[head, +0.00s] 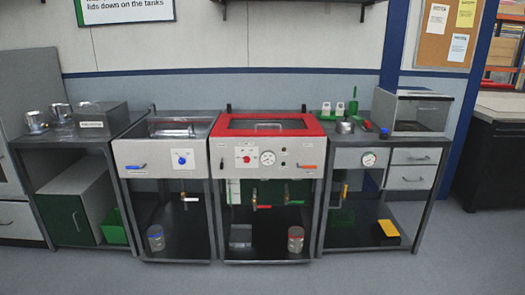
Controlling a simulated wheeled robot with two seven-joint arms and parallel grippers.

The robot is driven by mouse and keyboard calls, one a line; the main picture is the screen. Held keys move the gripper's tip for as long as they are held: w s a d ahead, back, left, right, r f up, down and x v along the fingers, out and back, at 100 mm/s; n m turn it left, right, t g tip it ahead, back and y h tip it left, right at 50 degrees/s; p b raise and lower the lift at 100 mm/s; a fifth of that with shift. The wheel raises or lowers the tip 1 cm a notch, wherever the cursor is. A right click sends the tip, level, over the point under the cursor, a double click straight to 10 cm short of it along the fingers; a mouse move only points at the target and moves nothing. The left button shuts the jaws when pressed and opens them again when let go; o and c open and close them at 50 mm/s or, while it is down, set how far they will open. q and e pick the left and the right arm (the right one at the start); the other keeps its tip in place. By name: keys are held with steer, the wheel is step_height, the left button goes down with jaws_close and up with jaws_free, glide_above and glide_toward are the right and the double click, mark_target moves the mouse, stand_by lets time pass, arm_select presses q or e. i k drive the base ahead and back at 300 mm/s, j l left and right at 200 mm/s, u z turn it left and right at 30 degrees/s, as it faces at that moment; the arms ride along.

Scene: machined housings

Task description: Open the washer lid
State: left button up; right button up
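Two tank units stand side by side in the middle of the head view. The right tank (268,158) has a red-framed lid (240,124) with a dark panel and a handle (268,127) near its front edge. This lid looks shut. Its front carries a gauge, a red knob and an orange-red lever. The left tank (165,157) has a grey top (172,129) with a bar-like handle, plus a blue knob and blue lever. It also looks shut. I cannot tell from labels which tank is the washer. Neither of my grippers is in view.
A bench (70,137) with metal vessels and a grey box (102,120) stands at left. A bench with drawers (414,156), green-handled items and a clear-fronted box (420,112) stands at right. Open shelves below hold canisters. The floor (270,279) in front is clear.

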mark_target(220, 129)
steer(key=i, duration=1.6)
